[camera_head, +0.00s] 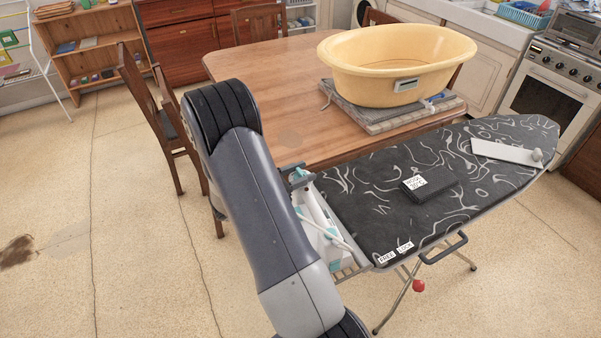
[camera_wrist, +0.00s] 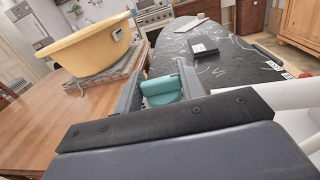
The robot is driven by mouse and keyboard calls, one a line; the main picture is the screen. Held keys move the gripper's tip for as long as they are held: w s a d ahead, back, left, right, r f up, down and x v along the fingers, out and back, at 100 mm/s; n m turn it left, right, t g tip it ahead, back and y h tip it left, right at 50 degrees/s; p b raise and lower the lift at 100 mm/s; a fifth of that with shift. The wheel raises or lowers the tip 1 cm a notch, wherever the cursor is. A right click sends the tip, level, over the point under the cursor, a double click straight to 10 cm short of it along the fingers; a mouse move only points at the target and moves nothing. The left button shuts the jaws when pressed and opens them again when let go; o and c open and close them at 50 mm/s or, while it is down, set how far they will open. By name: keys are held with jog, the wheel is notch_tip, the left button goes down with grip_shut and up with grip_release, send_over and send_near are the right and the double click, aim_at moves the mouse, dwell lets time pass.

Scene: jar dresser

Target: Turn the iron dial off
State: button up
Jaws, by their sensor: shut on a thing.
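The iron (camera_head: 322,232), white with teal parts, rests at the near left end of the ironing board (camera_head: 375,205), partly hidden by my arm. My gripper (camera_head: 299,175) is at the iron's far end. In the wrist view my gripper (camera_wrist: 160,80) has its two grey fingers on either side of a rounded teal part, which looks like the iron dial (camera_wrist: 160,92). The fingers are shut on it. Any dial markings are hidden or too small to read.
A wooden table (camera_head: 290,75) stands beside the board, with a yellow tub (camera_head: 395,60) on a folded stack. A dark labelled block (camera_head: 432,186) and a white plate with a round knob (camera_head: 505,152) lie on the board.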

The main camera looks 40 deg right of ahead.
jog(key=shift+m+g+y+b, duration=0.3)
jog(key=shift+m+g+b, duration=0.35)
jog(key=shift+g, duration=0.35)
jog(key=shift+m+g, duration=0.45)
jog(key=shift+g, duration=0.15)
jog(key=o, duration=1)
jog(key=b+v, duration=0.2)
jog(key=v, duration=0.9)
jog(key=shift+r, duration=0.15)
jog(key=shift+d, duration=0.15)
